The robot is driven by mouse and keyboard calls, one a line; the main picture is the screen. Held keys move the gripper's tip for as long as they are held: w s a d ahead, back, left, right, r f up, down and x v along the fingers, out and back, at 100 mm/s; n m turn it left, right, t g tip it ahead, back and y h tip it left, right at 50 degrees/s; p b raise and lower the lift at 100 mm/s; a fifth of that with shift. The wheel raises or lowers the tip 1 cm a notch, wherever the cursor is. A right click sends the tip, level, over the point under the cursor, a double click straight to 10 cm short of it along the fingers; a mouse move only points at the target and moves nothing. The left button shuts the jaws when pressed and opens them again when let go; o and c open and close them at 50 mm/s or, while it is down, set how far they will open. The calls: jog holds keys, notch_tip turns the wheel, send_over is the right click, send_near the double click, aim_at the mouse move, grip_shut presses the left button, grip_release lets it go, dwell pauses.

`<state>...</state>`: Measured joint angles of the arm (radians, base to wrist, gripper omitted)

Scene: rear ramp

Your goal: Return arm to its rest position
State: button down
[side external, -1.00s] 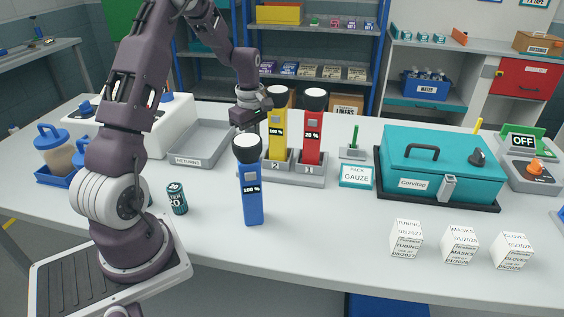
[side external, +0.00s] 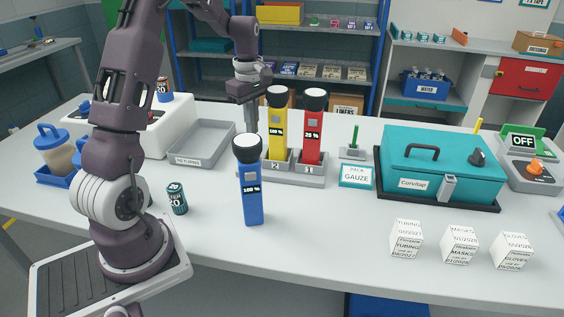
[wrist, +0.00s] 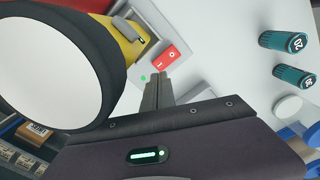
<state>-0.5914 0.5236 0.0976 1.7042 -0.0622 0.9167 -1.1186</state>
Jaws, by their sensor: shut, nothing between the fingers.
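My gripper (side external: 250,118) is shut and empty, pointing down in the side view, just left of the yellow flashlight (side external: 278,125). In the wrist view my closed fingers (wrist: 157,92) hold nothing. A large white lens with a black rim (wrist: 50,70), above a yellow body, fills the left of the wrist view. The yellow flashlight and a red flashlight (side external: 312,140) stand upright in a grey dock (side external: 295,179). A blue flashlight (side external: 252,195) stands upright on the table in front.
A grey tray (side external: 205,143) lies left of the dock. A dark can (side external: 177,198) stands near my base. Several white boxes (side external: 459,245) line the front right. The table's front middle is clear.

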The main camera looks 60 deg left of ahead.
jog(key=s+d+r+m+t+y, duration=0.1)
jog(key=s+d+r+m, duration=0.25)
jog(key=d+r, duration=0.3)
jog(key=s+d+r+m+t, duration=0.2)
jog(key=d+r+m, duration=0.3)
jog(key=d, duration=0.2)
jog(key=s+d+m+t+h, duration=0.1)
jog(key=s+d+m+t, duration=0.1)
jog(key=s+d+m, duration=1)
jog(key=s+r, duration=0.1)
jog(key=s, duration=0.1)
jog(key=shift+s+t, duration=0.3)
jog(key=shift+s, duration=0.05)
jog(key=shift+d+m, duration=0.1)
jog(key=shift+m, duration=0.15)
